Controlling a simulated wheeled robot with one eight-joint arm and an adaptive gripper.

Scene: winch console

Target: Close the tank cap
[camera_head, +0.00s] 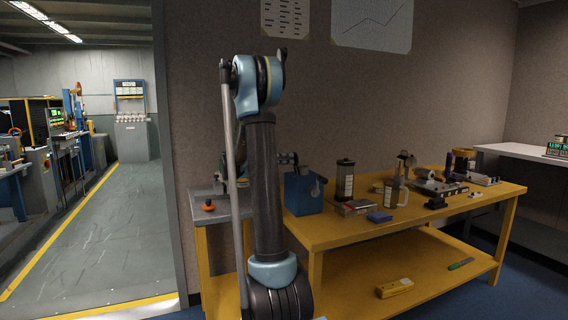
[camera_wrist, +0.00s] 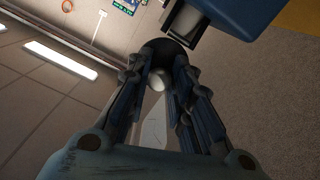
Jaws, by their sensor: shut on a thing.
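In the wrist view a blue body (camera_wrist: 240,18), which looks like the tank, fills the top right. A dark round piece (camera_wrist: 164,46), apparently the tank cap, sits at my fingertips beside it. My gripper (camera_wrist: 160,74) is shut on this piece, with a pale rounded knob showing between the fingers. Whether the cap touches its seat on the tank cannot be told. In the head view my arm hides most of the gripper.
The yellow workbench (camera_head: 345,238) carries a dark canister (camera_head: 345,178), a grey jug (camera_head: 391,193), a small blue block (camera_head: 380,217) and several tools. A grey stand with an orange-red knob (camera_head: 208,206) is left of the tank. Open floor lies at left.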

